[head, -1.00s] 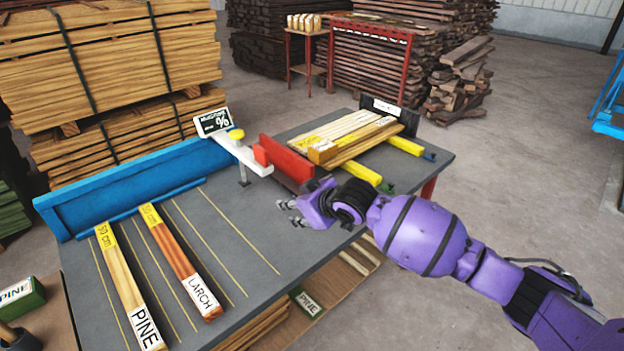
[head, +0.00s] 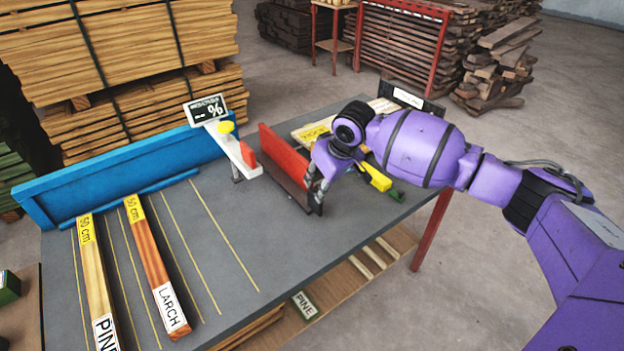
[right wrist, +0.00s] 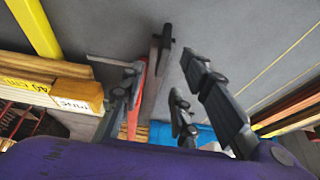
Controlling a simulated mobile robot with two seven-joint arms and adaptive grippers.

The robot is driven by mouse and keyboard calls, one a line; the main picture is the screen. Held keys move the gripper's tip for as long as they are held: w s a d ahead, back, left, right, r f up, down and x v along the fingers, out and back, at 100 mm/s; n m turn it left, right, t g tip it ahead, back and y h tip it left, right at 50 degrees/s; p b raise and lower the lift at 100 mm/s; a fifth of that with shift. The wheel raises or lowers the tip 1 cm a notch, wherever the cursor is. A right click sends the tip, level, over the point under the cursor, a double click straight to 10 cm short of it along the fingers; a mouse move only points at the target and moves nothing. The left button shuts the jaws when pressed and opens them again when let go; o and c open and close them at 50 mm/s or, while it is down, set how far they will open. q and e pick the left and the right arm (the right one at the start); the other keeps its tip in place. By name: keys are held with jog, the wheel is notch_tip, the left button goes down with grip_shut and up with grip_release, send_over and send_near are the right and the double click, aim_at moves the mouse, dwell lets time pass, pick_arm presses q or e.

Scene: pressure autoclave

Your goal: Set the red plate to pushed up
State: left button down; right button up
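The red plate (head: 284,157) stands upright on the grey table, with a dark strip along its lower edge. In the right wrist view the red plate (right wrist: 134,118) shows as a narrow red strip between the spread fingers, closer to the left one. My right gripper (head: 316,196) points down at the near right end of the plate and partly hides it. In the right wrist view the right gripper (right wrist: 168,92) is open, its fingers apart; I cannot tell whether they touch the plate. My left gripper is not in view.
A white arm with a red block (head: 248,154) and yellow knob stands left of the plate. A blue fence (head: 130,172) runs along the table's back. Pine (head: 95,280) and larch (head: 155,265) boards lie at left. Yellow bars (head: 375,176) lie at right, beside stacked boards.

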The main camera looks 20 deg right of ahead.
aim_at(315, 193)
jog(key=x, duration=0.7)
jog(key=shift+a+b, duration=0.2)
jog(key=shift+b, duration=0.2)
grip_shut()
jog(key=shift+d, duration=0.1)
